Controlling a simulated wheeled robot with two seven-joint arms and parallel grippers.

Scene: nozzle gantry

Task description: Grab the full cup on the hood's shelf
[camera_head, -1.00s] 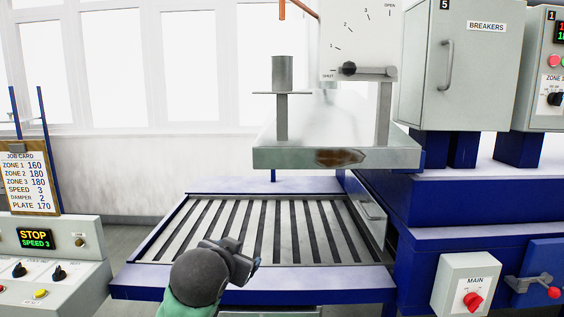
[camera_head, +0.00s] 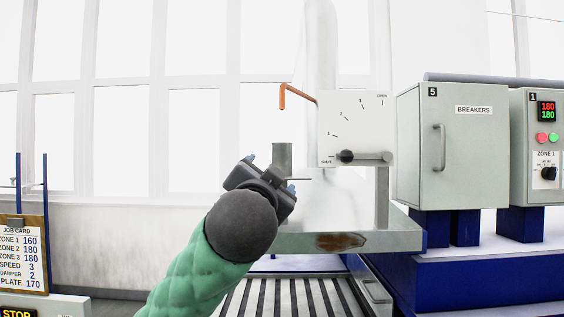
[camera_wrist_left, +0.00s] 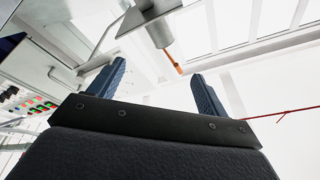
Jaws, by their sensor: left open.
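The cup, a plain dark grey cylinder (camera_head: 283,155), stands upright on the small shelf (camera_head: 302,179) of the hood (camera_head: 395,240). Its lower part is hidden behind my left gripper in the head view, and its contents do not show. My left gripper (camera_head: 271,172) is open and empty, in front of the cup in the head view. In the left wrist view, the cup (camera_wrist_left: 158,30) shows beyond and above the gap between the open fingers (camera_wrist_left: 155,88), apart from them. My right gripper is not in view.
An orange-brown bent pipe (camera_head: 300,94) hangs above the cup, left of the white damper dial plate (camera_head: 355,125). A grey breaker cabinet (camera_head: 470,150) stands to the right. A slatted bed (camera_head: 290,298) lies below. The space left of the cup is free.

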